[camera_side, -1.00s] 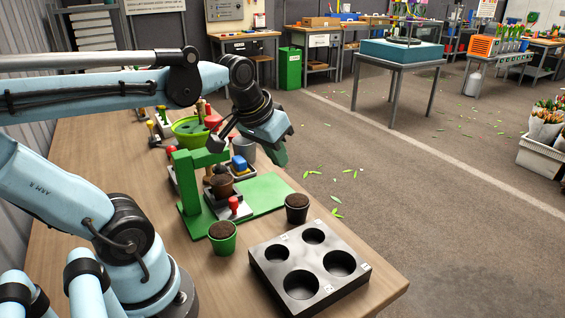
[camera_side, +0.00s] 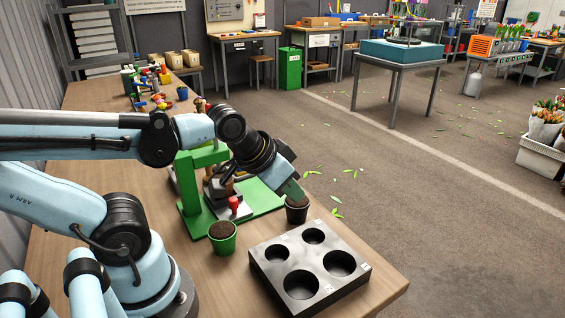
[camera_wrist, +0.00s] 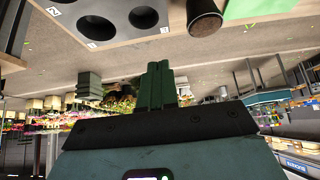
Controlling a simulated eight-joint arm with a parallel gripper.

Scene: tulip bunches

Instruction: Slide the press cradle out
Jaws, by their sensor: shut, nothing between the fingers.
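The green press (camera_side: 187,182) stands on the table with its green base plate (camera_side: 262,196) reaching right. The press cradle (camera_side: 241,212) is a grey slide low at the press, with a red knob (camera_side: 233,203) at its near end. A brown pot appears to sit on it under the press head, partly hidden by my arm. My gripper (camera_side: 294,190) is shut and empty, right of the press and cradle, just above or behind a dark soil-filled pot (camera_side: 297,213). In the wrist view, its green fingers (camera_wrist: 157,84) are together, pointing away from the cradle.
A green pot of soil (camera_side: 222,238) stands in front of the cradle. A black block with several round holes (camera_side: 310,268) lies at the near right table corner. Small coloured items (camera_side: 150,90) line the far table end. Bare wood lies at the near left of the block.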

